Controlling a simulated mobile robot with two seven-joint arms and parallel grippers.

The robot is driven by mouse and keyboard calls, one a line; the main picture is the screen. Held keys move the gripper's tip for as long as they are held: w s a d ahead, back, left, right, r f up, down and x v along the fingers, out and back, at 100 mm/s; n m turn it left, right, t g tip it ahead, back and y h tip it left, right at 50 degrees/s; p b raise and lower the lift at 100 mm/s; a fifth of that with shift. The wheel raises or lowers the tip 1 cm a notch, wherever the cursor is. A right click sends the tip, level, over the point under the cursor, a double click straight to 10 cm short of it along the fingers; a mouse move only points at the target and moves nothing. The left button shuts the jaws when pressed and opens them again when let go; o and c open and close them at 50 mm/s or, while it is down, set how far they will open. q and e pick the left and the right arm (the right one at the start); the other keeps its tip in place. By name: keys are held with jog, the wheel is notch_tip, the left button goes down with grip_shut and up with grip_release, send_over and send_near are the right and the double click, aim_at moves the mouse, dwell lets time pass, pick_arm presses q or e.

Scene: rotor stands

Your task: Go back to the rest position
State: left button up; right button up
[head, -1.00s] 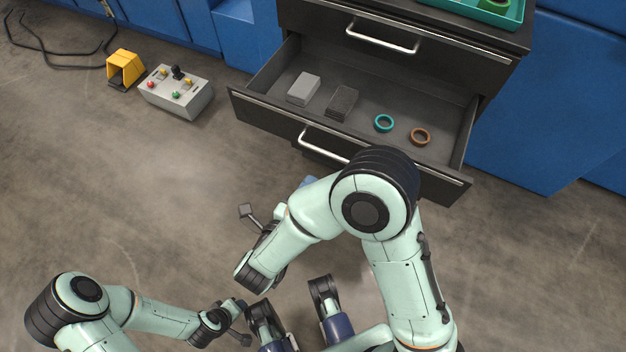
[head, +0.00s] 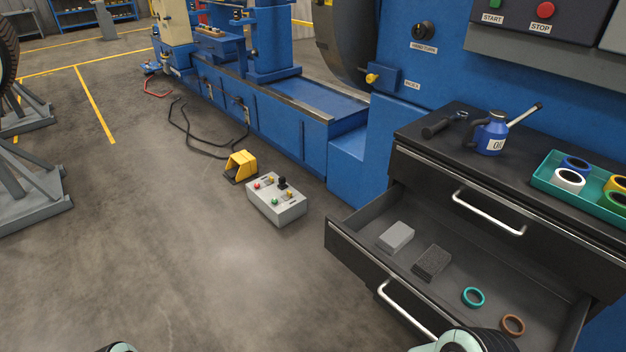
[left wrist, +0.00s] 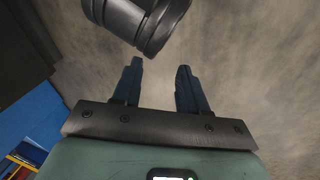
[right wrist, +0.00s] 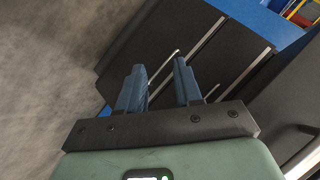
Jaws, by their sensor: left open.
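My left gripper (left wrist: 160,64) is open in the left wrist view, its two blue fingers apart with bare floor between them. My right gripper (right wrist: 159,64) is open and empty in the right wrist view, with the black drawer cabinet (right wrist: 215,55) beyond its fingers. Neither gripper shows in the head view. Only small parts of my arms show there, at the bottom edge.
The cabinet's drawer (head: 365,254) stands open, holding a light grey block (head: 396,237), a dark block (head: 432,262), a teal ring (head: 473,297) and a brown ring (head: 513,325). A control box (head: 276,202) and yellow pedal (head: 241,165) sit on the floor.

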jog(key=s+d+f+n+g+y, duration=0.1)
jog(key=s+f+n+g+y, duration=0.55)
jog(key=s+f+n, duration=0.6)
pick_arm(q)
jog(key=s+d+r+g+p, duration=0.1)
jog(key=s+d+r+p, duration=0.1)
jog(key=r+p, duration=0.7)
jog(key=s+d+r+g+h+p, duration=0.1)
jog(key=s+r+g+p, duration=0.1)
jog(key=s+r+p, duration=0.3)
notch_tip(320, 180, up, 5)
jog(key=p, duration=0.4)
jog(key=shift+s+d+m+p, duration=0.2)
jog(key=shift+d+m+p, duration=0.15)
jog(key=shift+m, duration=0.05)
pick_arm(e)
jog(key=s+a+r+g, duration=0.1)
jog(key=s+a+r, duration=0.1)
jog(key=s+r, duration=0.3)
jog(key=s+a+r+m+g, duration=0.1)
jog(key=s+r, duration=0.4)
jog(key=r, duration=0.8)
jog(key=shift+s+a+g+y, duration=0.15)
jog(key=shift+a+g+y, duration=0.35)
jog(key=shift+g, duration=0.15)
